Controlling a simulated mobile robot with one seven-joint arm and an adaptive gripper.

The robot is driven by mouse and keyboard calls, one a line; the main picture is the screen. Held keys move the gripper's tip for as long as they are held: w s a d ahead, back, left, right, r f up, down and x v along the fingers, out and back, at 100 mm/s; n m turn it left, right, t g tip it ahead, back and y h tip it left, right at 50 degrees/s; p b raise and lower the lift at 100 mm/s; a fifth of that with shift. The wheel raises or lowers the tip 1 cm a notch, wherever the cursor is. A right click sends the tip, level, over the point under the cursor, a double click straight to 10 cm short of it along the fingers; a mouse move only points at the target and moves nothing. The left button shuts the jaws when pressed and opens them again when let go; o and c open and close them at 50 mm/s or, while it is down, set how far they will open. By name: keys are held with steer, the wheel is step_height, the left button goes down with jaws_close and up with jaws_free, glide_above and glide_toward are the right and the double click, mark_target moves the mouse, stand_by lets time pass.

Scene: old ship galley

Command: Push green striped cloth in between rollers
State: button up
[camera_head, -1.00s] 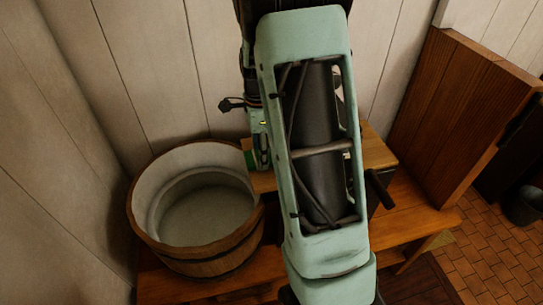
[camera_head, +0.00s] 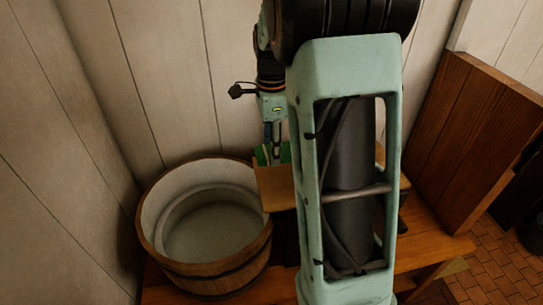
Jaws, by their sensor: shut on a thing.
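The green striped cloth (camera_head: 261,156) shows as small green patches at my gripper's fingertips, just above a wooden board of the wringer (camera_head: 275,188). My gripper (camera_head: 274,152) points down, left of my large arm link, and is shut on the cloth. Most of the cloth is hidden. The rollers are hidden behind my arm, so I cannot tell whether the cloth touches them.
A round wooden tub (camera_head: 170,262) with a pale inside stands left of the wringer on a wooden bench (camera_head: 432,248). A plank wall (camera_head: 165,70) is close behind my gripper. A brown wooden panel (camera_head: 470,135) rises at the right, above a tiled floor.

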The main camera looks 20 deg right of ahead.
steer(key=b, duration=0.1)
glide_above(281, 178)
steer(key=a, duration=0.2)
steer(key=shift+n, duration=0.4)
step_height(281, 178, down, 6)
steer(key=shift+w+f, duration=0.1)
steer(key=shift+w, duration=0.05)
steer(key=shift+d+f+b, duration=0.2)
steer(key=shift+f+b, duration=0.25)
steer(key=shift+f, duration=0.1)
steer(key=shift+d+f+b, duration=0.15)
steer(key=shift+f+b, duration=0.3)
steer(key=shift+f, duration=0.05)
steer(key=shift+f, duration=0.15)
steer(key=shift+s+d, duration=0.2)
steer(key=shift+d, duration=0.45)
steer(key=shift+s+d, duration=0.25)
steer(key=shift+d, duration=0.9)
steer(key=o, duration=1.3)
